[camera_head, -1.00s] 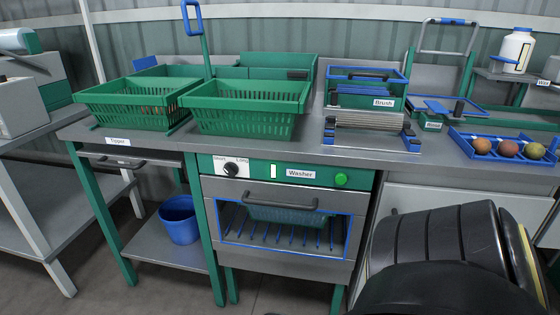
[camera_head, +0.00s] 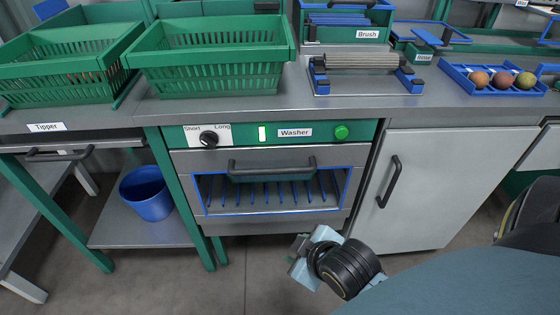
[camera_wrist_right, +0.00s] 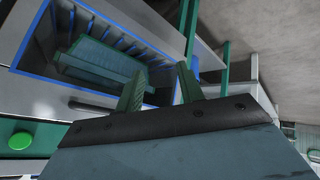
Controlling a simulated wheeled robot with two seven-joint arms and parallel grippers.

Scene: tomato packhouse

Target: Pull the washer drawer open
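The washer (camera_head: 278,133) is built under the grey worktop, with a knob, a lit white strip and a green button on its panel. Its drawer front (camera_head: 185,158) looks closed, with a dark bar handle (camera_head: 272,165) across the top and a blue-framed window. Blue rods and a green basket show inside. My right gripper (camera_head: 302,247) is below and in front of the drawer, apart from the handle. In the right wrist view its two green fingers (camera_wrist_right: 161,74) stand apart with nothing seen between them; the handle (camera_wrist_right: 92,108) lies left of them. My left gripper is out of view.
Green crates (camera_head: 210,60) and the brush unit (camera_head: 345,35) stand on the worktop. A grey cabinet door (camera_head: 440,190) with a handle is right of the washer. A blue bucket (camera_head: 147,193) sits on the low shelf at left. The floor before the washer is clear.

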